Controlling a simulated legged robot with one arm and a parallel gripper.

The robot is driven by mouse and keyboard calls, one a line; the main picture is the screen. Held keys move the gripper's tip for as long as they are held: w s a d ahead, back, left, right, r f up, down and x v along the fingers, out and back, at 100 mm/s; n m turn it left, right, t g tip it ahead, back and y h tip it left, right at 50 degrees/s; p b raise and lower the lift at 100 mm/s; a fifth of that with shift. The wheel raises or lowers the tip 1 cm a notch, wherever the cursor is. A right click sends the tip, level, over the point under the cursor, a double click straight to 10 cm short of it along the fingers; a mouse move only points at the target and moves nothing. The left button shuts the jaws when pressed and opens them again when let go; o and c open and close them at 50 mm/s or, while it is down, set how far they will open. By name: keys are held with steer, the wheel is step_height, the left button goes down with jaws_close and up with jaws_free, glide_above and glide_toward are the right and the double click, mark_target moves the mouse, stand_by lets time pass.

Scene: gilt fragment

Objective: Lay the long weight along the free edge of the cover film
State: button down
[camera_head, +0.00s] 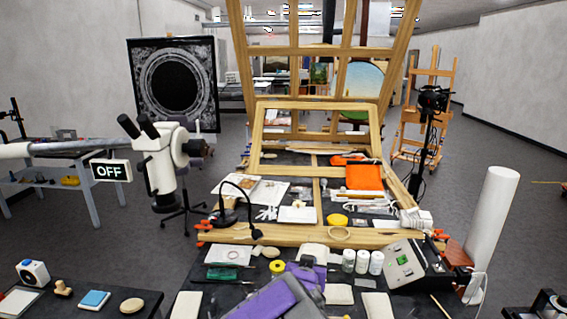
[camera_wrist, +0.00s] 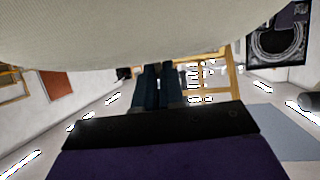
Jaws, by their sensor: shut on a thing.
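My gripper (camera_head: 308,270) is at the near side of the dark worktable in the head view, partly hidden by my purple arm. In the wrist view its two dark fingers (camera_wrist: 159,82) are close together and run up to a pale, ribbed, cloth-like thing (camera_wrist: 150,38), which spans the top of the picture. I take this to be the long weight, shut between the fingers; its ends are out of view. A cream padded piece (camera_head: 314,249) shows just beyond the gripper in the head view. I cannot pick out the cover film or its free edge with certainty.
A wooden frame (camera_head: 290,239) lies across the table beyond the gripper, with papers, a white tray (camera_head: 297,214) and an orange sheet (camera_head: 364,176) inside. A bent lamp (camera_head: 256,234), white jars (camera_head: 362,261) and a microscope (camera_head: 160,165) stand nearby. Cream pads (camera_head: 339,294) lie close by.

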steer(key=d+r, duration=0.4)
steer(key=d, duration=0.3)
step_height(320, 180, down, 13)
steer(key=w+n+y, duration=0.2)
steer(key=y, duration=0.1)
steer(key=shift+f+n+t, duration=0.15)
steer(key=shift+n+t, duration=0.15)
steer(key=shift+n, duration=0.1)
steer(key=shift+d, duration=0.1)
